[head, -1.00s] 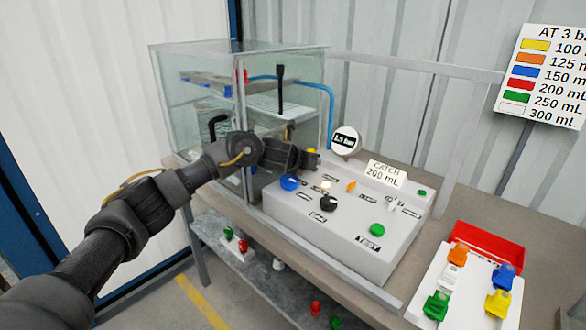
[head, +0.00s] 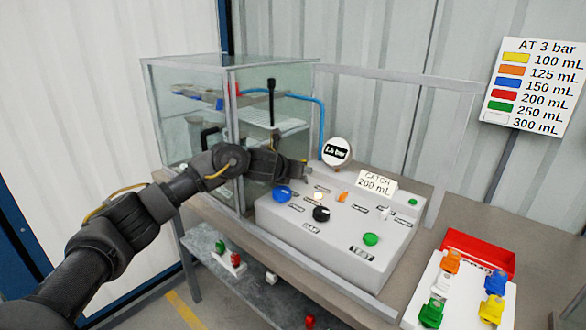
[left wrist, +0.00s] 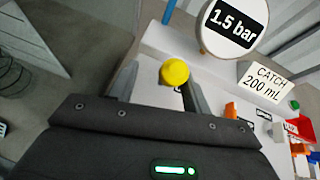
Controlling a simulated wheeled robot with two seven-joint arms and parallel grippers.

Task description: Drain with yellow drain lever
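The yellow lever knob (left wrist: 174,72) shows in the left wrist view, round-topped, between my left gripper's dark fingers and nearer the right finger. In the head view it is hidden behind the gripper. My left gripper (head: 302,170) is at the back left of the grey control panel (head: 290,228), by the tank. Its fingers (left wrist: 160,88) stand apart in the wrist view, with a gap left of the knob; I see no grip on it. The gauge (left wrist: 233,27) reads 1.5 bar in the wrist view. A card (head: 376,182) reads CATCH 200 mL. My right gripper is out of view.
The panel carries a blue knob (head: 282,193), a black knob (head: 321,214), an orange lever (head: 342,197) and a green button (head: 370,239). A glass tank (head: 185,130) stands left. A red tray (head: 480,250) and coloured nozzles lie right. A volume chart (head: 530,85) hangs behind.

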